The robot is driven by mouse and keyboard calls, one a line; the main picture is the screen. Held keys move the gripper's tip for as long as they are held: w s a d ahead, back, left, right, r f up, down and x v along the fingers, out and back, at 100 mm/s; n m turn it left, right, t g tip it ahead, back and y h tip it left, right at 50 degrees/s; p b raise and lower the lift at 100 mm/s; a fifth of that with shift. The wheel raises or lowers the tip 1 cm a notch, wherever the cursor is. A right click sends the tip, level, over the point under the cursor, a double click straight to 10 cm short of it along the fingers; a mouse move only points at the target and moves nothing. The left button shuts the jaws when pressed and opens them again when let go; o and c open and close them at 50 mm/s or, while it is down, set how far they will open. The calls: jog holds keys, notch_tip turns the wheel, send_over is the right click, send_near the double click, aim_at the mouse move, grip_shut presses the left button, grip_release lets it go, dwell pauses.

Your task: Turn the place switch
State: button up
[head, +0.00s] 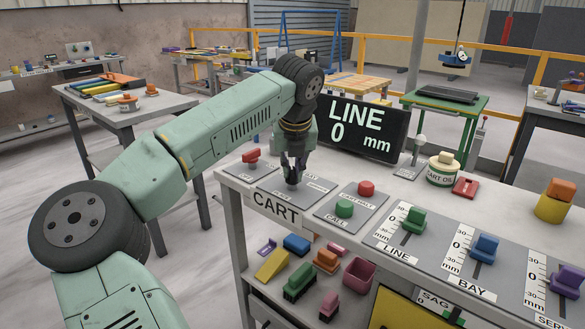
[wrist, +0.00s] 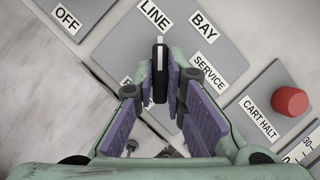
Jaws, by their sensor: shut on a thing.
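The place switch (wrist: 160,72) is a dark knob with a white mark at its top end, on a grey plate (wrist: 224,58) labelled LINE, BAY and SERVICE. Another label on the plate is partly hidden by my fingers. In the wrist view the knob's marked end points up towards the LINE label (wrist: 155,14). My gripper (wrist: 163,85) is shut on the knob, one finger on each side of it. In the head view my gripper (head: 293,165) points down onto the plate at the cart bench's left part. The display (head: 360,130) reads LINE 0 mm.
A red lever (head: 251,156) stands left of the switch plate. A red button (head: 366,188) and a green button (head: 344,208) are close to its right.

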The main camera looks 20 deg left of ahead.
grip_shut()
jog(key=shift+m, duration=0.4)
jog(key=m+h, duration=0.1)
jog(key=m, duration=0.2)
jog(key=shift+a+r+m+h+p, duration=0.1)
jog(key=shift+a+m+h+p, duration=0.05)
jog(key=shift+m+h+p, duration=0.2)
jog(key=shift+a+m+h+p, duration=0.1)
jog(key=shift+m+h+p, duration=0.8)
jog(key=shift+m, duration=1.25)
jog(key=o, duration=0.7)
grip_release()
jog(key=shift+c, duration=0.2)
jog(key=v, duration=1.2)
